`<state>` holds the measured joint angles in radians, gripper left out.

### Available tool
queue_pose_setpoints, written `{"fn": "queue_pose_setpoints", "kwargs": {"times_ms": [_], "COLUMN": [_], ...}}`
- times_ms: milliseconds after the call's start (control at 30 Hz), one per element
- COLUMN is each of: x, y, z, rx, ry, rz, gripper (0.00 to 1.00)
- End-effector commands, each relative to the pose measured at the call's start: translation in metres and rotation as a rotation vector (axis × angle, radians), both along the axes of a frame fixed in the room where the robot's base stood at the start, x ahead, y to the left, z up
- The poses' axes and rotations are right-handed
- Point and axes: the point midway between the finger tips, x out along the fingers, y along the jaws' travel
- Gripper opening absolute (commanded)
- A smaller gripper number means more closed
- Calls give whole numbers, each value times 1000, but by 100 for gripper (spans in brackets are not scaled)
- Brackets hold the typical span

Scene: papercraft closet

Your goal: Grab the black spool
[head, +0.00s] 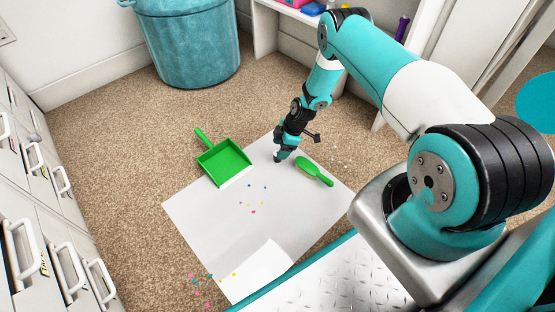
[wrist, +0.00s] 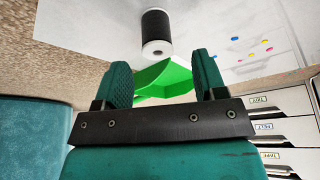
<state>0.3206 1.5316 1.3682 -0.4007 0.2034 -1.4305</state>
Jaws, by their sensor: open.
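The black spool (wrist: 155,28) shows in the wrist view at the top centre, a dark cylinder with a pale end and a small hole in it. It appears beyond my fingertips, roughly in line with the gap and not between the fingers. My gripper (wrist: 164,78) is open and empty, its two teal fingers apart. In the head view my gripper (head: 281,156) is low over the white paper sheet (head: 195,212), between the green dustpan and the green brush. I cannot make out the spool in the head view; my arm may hide it.
The green dustpan (head: 224,163) and green brush (head: 313,172) lie on the paper, with several coloured scraps (head: 252,202) nearby. A teal bin (head: 190,42) stands at the back. Drawers (head: 45,205) line the left. A shelf (head: 285,22) stands behind my arm.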

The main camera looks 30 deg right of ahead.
Motion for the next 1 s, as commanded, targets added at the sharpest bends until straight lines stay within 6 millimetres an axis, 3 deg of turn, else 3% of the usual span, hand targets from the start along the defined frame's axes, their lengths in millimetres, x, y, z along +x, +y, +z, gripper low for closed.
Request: {"fn": "queue_pose_setpoints", "kwargs": {"times_ms": [33, 200, 467, 500, 733, 1000], "x": [1, 5, 7, 6, 6, 6], "y": [2, 9, 11, 11, 11, 11], "z": [-13, -37, -38, -38, -38, -37], "rx": [0, 0, 0, 0, 0, 0], "ry": [1, 1, 0, 0, 0, 0], "rz": [1, 1, 0, 0, 0, 0], "gripper": [65, 65, 65, 62, 12, 12]}}
